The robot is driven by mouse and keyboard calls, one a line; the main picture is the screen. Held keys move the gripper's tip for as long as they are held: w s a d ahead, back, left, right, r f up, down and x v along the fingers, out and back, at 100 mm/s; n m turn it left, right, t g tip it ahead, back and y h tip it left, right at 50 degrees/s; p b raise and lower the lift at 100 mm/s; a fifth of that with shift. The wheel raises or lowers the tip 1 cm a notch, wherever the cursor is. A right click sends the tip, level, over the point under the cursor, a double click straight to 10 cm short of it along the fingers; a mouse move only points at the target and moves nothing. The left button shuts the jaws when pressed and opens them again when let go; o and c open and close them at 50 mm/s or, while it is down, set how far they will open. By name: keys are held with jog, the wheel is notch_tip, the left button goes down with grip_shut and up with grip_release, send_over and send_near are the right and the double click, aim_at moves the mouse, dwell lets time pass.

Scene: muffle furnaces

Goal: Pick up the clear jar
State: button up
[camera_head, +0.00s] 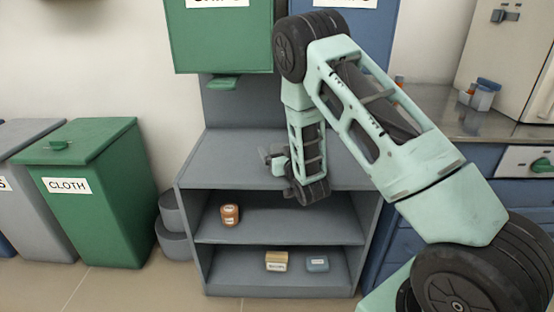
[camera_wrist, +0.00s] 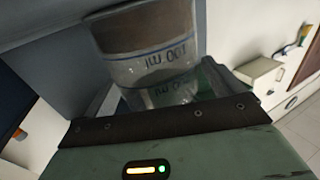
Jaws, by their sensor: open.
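The clear jar (camera_wrist: 150,65) fills the upper middle of the wrist view. It is see-through with a blue line and "100 ml" lettering that appears upside down, and a brown band shows at its top in this picture. My gripper (camera_wrist: 160,98) is open, with the jar right in front of it and seemingly between the fingers; I cannot tell whether they touch it. In the head view my gripper (camera_head: 272,158) is low over the grey shelf unit's top, partly hidden by my wrist. I cannot make out the jar there.
The grey shelf unit (camera_head: 222,158) holds an orange-brown jar (camera_head: 230,215), a tan box (camera_head: 276,261) and a blue-grey container (camera_head: 317,264) on its lower shelves. A green bin (camera_head: 120,225) labelled CLOTH stands left. A steel counter (camera_head: 440,112) with small containers is right.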

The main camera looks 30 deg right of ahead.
jog(key=c, duration=1.3)
jog(key=shift+r, duration=0.1)
notch_tip(320, 180, up, 10)
jog(key=p, duration=0.2)
